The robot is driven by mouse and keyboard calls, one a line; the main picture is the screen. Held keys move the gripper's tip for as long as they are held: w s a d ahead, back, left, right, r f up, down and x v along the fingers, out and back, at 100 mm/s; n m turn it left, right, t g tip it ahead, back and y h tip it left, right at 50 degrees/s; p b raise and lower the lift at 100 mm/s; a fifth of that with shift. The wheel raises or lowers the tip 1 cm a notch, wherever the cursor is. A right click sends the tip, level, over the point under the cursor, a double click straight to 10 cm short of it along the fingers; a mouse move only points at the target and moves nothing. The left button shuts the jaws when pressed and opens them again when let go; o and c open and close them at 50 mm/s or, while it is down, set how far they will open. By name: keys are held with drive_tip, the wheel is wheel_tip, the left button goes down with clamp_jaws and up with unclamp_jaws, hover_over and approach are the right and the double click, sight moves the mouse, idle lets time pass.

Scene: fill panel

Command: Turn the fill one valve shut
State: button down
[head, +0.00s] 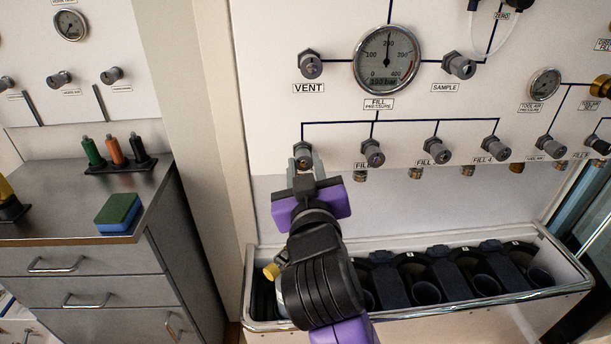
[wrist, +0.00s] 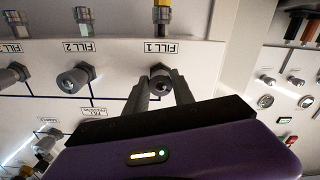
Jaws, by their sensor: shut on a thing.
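The fill one valve is a grey knob (head: 303,151) at the left end of the lower row on the white panel. In the head view its label is hidden behind my gripper (head: 304,168). The wrist view is upside down and shows the "FILL 1" label beside the same knob (wrist: 160,72). My gripper (wrist: 162,84) points at the panel, its two fingers on either side of the knob and shut on it. The fingers cover part of the knob, and I cannot tell how far it is turned.
Fill two (head: 373,153), fill three (head: 437,151) and fill four (head: 492,149) knobs stand to the right. The vent knob (head: 310,64) and fill pressure gauge (head: 387,60) are above. A white trough (head: 420,318) with dark cylinders is below. A drawer cabinet (head: 85,262) stands left.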

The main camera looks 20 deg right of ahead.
drive_tip(key=m+b, duration=0.1)
drive_tip(key=m, duration=0.1)
drive_tip(key=m+b, duration=0.3)
drive_tip(key=m, duration=0.1)
drive_tip(key=shift+a+f+m, duration=0.1)
drive_tip(key=shift+f+m, duration=0.2)
drive_tip(key=m+b, duration=0.3)
drive_tip(key=m, duration=0.2)
drive_tip(key=shift+r+m+b, duration=0.15)
drive_tip(key=shift+m+b, duration=0.15)
drive_tip(key=shift+b, duration=0.1)
drive_tip(key=c, duration=1.1)
unclamp_jaws()
drive_tip(key=shift+r, duration=0.1)
drive_tip(key=v, duration=0.7)
drive_tip(key=shift+s+a, duration=0.15)
drive_tip(key=shift+s, duration=0.2)
